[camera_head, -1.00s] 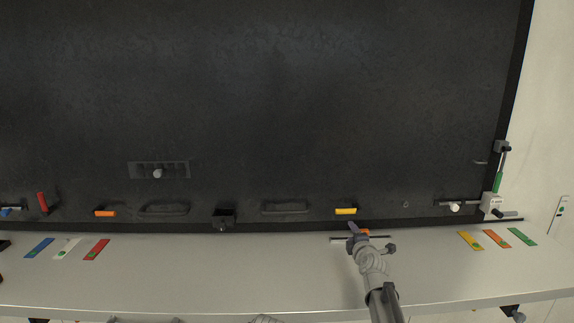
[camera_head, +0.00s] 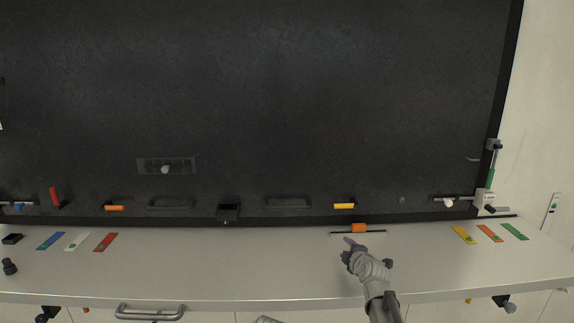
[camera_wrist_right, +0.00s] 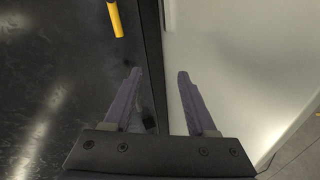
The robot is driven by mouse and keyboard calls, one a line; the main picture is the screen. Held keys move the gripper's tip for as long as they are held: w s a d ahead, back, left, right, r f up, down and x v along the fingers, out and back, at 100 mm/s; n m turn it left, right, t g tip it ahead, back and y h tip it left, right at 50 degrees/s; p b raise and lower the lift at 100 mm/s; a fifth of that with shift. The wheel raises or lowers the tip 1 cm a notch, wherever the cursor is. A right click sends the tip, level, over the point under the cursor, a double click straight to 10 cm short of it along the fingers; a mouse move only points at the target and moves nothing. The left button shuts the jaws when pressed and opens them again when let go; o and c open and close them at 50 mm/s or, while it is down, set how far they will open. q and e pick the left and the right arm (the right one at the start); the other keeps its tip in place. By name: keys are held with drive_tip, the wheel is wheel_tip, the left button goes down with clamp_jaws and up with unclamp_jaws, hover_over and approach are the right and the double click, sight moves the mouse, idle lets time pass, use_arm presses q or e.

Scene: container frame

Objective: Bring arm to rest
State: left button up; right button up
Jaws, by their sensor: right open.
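My right gripper (camera_head: 350,243) reaches in from the lower right in the head view, over the light grey shelf (camera_head: 250,265). In the right wrist view its two purple fingers (camera_wrist_right: 160,95) stand apart with nothing between them. An orange block on a dark bar (camera_head: 359,228) lies at the back of the shelf, just beyond the fingertips and apart from them.
A black panel (camera_head: 270,90) rises behind the shelf. A yellow handle (camera_head: 344,206) sticks out above the gripper, and it also shows in the right wrist view (camera_wrist_right: 115,18). Coloured strips lie left (camera_head: 105,242) and right (camera_head: 464,235). The shelf's middle is clear.

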drive_tip(key=s+a+f+m+g, duration=0.1)
drive_tip(key=s+f, duration=0.1)
drive_tip(key=s+a+f+m+g, duration=0.1)
drive_tip(key=s, duration=0.1)
drive_tip(key=s+a+f+m+g, duration=0.1)
drive_tip(key=s+f, duration=0.1)
drive_tip(key=s, duration=0.1)
drive_tip(key=shift+a+f+y, duration=0.1)
drive_tip(key=shift+f+y, duration=0.2)
drive_tip(key=shift+f, duration=0.05)
drive_tip(key=s+f+m+g+h, duration=0.1)
drive_tip(key=s+f+m+g, duration=0.25)
drive_tip(key=s, duration=0.45)
drive_tip(key=s+f+m+g, duration=0.25)
drive_tip(key=s+m, duration=0.25)
drive_tip(key=s, duration=0.3)
drive_tip(key=s+f+m+g+h, duration=0.1)
drive_tip(key=s+f+m+g, duration=0.3)
drive_tip(key=s, duration=0.4)
drive_tip(key=s+a+f+n+g+h+b, duration=0.1)
drive_tip(key=s+a+f+n+b, duration=0.1)
drive_tip(key=s+a+f+b, duration=0.4)
drive_tip(key=a+f+b, duration=0.4)
drive_tip(key=b, duration=0.1)
drive_tip(key=shift+s+h, duration=0.3)
drive_tip(key=shift+a+n, duration=0.1)
drive_tip(key=shift+n, duration=0.15)
